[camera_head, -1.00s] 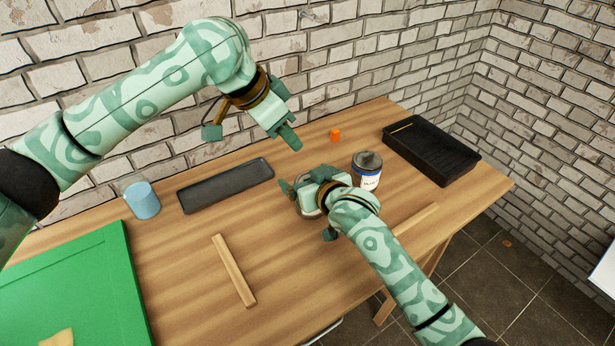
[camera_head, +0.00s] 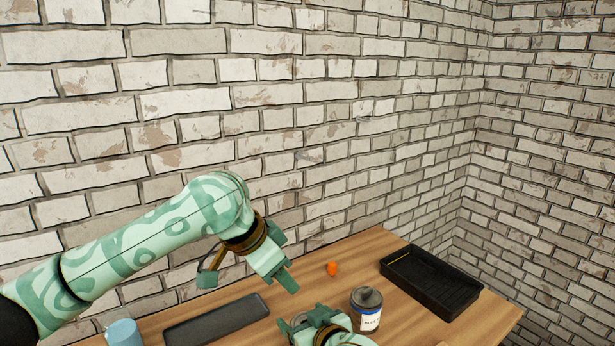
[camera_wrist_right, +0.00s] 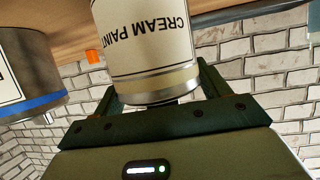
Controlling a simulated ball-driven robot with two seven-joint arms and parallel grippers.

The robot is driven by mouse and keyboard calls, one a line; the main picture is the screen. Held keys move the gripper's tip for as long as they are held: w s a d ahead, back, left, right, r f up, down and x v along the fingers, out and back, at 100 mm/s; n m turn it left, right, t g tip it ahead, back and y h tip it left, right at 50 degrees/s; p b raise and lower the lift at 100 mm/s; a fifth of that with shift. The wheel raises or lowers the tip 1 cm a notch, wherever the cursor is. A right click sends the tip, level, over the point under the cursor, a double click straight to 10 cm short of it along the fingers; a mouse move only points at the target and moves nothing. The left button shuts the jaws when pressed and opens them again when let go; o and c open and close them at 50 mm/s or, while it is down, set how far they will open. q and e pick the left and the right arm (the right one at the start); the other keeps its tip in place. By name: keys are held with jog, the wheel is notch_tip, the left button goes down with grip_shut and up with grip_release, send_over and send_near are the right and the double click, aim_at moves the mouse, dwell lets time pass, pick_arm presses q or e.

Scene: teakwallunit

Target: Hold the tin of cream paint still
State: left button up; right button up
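The tin of cream paint (camera_wrist_right: 150,45) fills the upper middle of the right wrist view, its label upside down in that picture. My right gripper (camera_wrist_right: 155,98) has a dark finger on each side of the tin and appears shut on it. In the head view my right gripper (camera_head: 312,325) is at the bottom edge, and the tin is hidden or out of frame there. My left gripper (camera_head: 286,282) hangs over the back of the table with nothing visible in it; its finger gap is unclear.
A blue-banded paint tin (camera_head: 366,310) stands just right of my right gripper; it also shows in the right wrist view (camera_wrist_right: 25,75). An orange object (camera_head: 332,268), a black tray (camera_head: 430,282), a dark long tray (camera_head: 215,320) and a blue cup (camera_head: 124,333) are on the wooden table (camera_head: 405,325). A brick wall (camera_head: 330,120) stands behind.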

jog(key=shift+r+p, duration=0.8)
jog(key=shift+p, duration=0.15)
